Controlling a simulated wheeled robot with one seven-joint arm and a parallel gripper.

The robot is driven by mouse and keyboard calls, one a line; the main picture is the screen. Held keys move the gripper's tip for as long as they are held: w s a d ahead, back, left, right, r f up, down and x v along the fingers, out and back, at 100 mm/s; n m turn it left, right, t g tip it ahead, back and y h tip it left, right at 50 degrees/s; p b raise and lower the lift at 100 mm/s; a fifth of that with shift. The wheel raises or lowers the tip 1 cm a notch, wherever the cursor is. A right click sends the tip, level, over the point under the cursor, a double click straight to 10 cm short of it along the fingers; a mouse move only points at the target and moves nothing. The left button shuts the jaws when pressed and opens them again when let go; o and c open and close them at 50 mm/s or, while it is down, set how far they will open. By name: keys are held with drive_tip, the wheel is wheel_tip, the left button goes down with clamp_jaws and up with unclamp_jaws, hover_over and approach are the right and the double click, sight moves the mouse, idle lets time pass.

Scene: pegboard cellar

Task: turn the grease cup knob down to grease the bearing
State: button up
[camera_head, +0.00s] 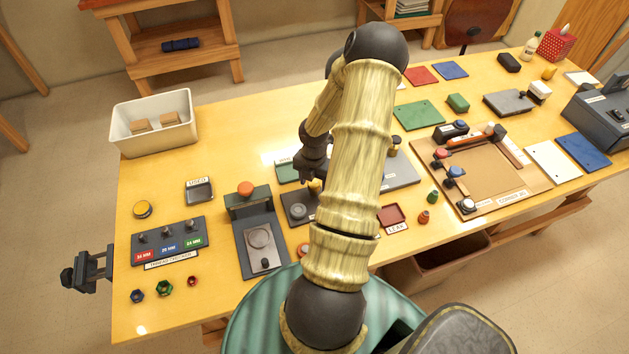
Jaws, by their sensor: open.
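My gripper (309,177) hangs at the middle of the table, pointing down, with its jaws open. Its fingers are small and dark here, and my arm covers much of the area to their right. A small brass-yellow knob (315,187), which looks like the grease cup knob, shows just below and right of the fingertips. I cannot tell whether they touch it. The knob is at a dark base plate (290,198) that also carries a grey round part (298,211). The right side of this plate is hidden behind my arm.
Left of the plate stands a dark fixture with an orange knob (246,188). A green tray (287,173) lies behind. A grey plate (402,173) and a red tray marked LEAK (391,215) are to the right. A white bin (153,124) stands at the back left.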

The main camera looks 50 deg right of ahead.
drive_tip(key=c, duration=1)
